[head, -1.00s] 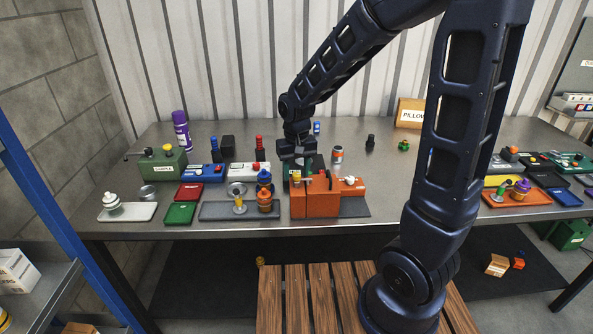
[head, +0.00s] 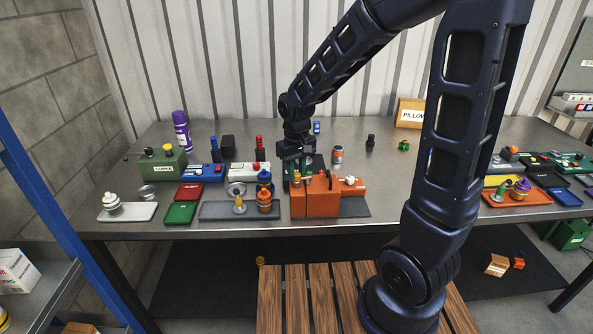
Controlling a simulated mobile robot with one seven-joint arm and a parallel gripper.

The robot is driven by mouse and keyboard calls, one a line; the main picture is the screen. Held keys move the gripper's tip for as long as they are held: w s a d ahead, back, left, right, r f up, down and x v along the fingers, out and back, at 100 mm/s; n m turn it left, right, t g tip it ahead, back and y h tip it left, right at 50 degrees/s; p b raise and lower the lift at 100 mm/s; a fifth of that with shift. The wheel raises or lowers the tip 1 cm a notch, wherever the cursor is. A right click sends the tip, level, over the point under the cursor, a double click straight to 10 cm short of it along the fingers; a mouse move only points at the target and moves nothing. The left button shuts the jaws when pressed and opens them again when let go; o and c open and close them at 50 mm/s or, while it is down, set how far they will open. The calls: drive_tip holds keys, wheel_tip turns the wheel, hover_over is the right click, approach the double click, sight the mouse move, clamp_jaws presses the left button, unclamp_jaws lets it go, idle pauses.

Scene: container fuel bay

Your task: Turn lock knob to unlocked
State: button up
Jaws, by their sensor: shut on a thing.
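The orange box (head: 315,200) sits at the front edge of the bench, left of my arm's base. A small yellow knob (head: 297,179) stands on its top left, and I take it for the lock knob. My gripper (head: 297,173) points down over that end of the box, its fingers shut around the knob. The fingers hide part of the knob, and its pointer direction is too small to read. A green part (head: 309,174) and a dark upright piece (head: 330,180) sit beside it on the box top.
A grey tray (head: 220,211) with an orange-and-blue bottle (head: 265,199) lies close left of the box. An orange can (head: 337,156) stands behind it. A green box labelled sample (head: 163,168) is far left.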

sight(296, 174)
drive_tip(key=n, duration=1.3)
drive_tip(key=shift+n, duration=0.4)
idle(0.3)
drive_tip(key=o, duration=1)
wheel_tip(296, 174, up, 11)
drive_tip(key=shift+f, duration=0.1)
